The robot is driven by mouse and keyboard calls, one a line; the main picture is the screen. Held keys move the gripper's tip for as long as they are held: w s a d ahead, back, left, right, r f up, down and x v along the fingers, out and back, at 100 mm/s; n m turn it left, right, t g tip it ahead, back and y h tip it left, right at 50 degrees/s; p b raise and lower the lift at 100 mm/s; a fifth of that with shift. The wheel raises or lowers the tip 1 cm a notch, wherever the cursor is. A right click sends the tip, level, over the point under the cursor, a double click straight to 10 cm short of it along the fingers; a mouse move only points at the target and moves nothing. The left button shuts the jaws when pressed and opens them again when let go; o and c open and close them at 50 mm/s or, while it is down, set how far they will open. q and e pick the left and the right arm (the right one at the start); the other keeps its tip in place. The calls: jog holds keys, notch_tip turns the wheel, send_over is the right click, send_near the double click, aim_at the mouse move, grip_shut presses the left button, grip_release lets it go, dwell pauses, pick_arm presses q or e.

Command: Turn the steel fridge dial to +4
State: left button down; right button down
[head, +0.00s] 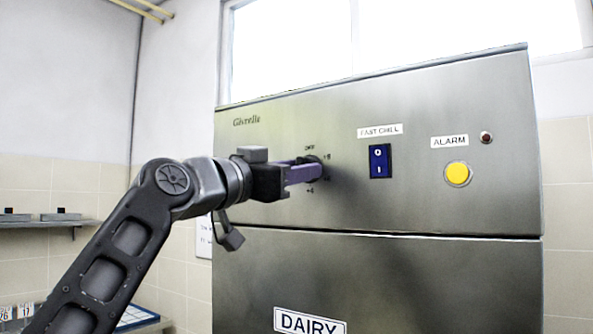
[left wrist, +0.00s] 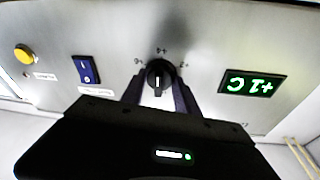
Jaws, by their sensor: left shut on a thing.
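The steel fridge (head: 380,280) has a dark round dial on its upper front panel. In the head view my left gripper (head: 305,172) covers most of the dial; a few printed marks show around it, with OFF above. In the left wrist view, which is upside down, the black dial (left wrist: 160,77) sits between the two fingers of my left gripper (left wrist: 160,92), which is shut on it. A white pointer line shows on the dial, roughly vertical in that view. My right gripper is in neither view.
On the same panel are a blue FAST CHILL switch (head: 380,161), a yellow ALARM button (head: 458,174) and a small red lamp (head: 486,137). A DAIRY label (head: 310,321) is on the door below. A wall shelf (head: 45,223) is at the left.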

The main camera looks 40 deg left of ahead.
pick_arm(q)
jog(key=shift+f, duration=0.1)
jog(key=c, duration=0.9)
grip_release()
jog(key=shift+b+v, duration=1.25)
jog(key=shift+v, duration=2.6)
